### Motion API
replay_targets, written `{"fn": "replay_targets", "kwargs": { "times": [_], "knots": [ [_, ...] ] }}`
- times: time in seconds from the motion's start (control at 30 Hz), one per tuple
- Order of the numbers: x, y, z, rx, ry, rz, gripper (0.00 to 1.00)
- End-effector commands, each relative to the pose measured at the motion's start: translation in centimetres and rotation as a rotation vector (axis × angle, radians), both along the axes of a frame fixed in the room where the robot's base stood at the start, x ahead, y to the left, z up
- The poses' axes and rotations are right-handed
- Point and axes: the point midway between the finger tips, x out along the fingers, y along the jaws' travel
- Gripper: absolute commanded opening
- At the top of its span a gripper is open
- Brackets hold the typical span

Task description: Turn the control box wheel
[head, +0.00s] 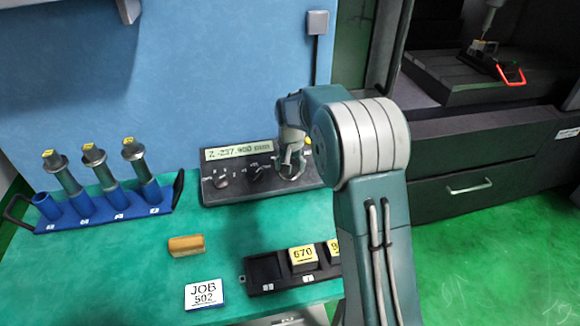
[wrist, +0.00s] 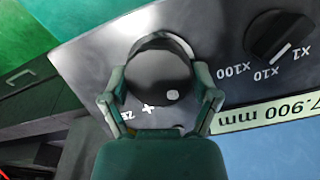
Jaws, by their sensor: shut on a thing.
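The control box (head: 238,188) stands at the back of the green table, with a display reading "Z -237.900 mm" and several knobs. Its wheel (wrist: 160,80) is a round black knob with a pale dot, large in the wrist view. My gripper (head: 292,170) is at the right end of the box, its fingers on either side of the wheel. In the wrist view, my gripper (wrist: 162,88) is shut on the wheel. A smaller black selector knob (wrist: 277,37) with marks x1, x10 and x100 is beside it. In the head view, my gripper mostly hides the wheel.
A blue rack (head: 100,213) with several tool holders stands left. A yellow-brown block (head: 186,245), a "JOB 502" card (head: 204,294) and a black tray (head: 265,271) with yellow-labelled pieces lie in front. A machine bed (head: 470,78) is at right. Open table lies left of the block.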

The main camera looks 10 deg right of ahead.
Motion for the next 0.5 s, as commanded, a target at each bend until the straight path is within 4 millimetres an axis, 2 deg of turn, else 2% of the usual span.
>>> {"fn": "replay_targets", "kwargs": {
  "times": [0.5],
  "knots": [
    [-0.1, 0.31, -0.23, -0.183, 0.001, 0.459, 0.3]
  ]
}}
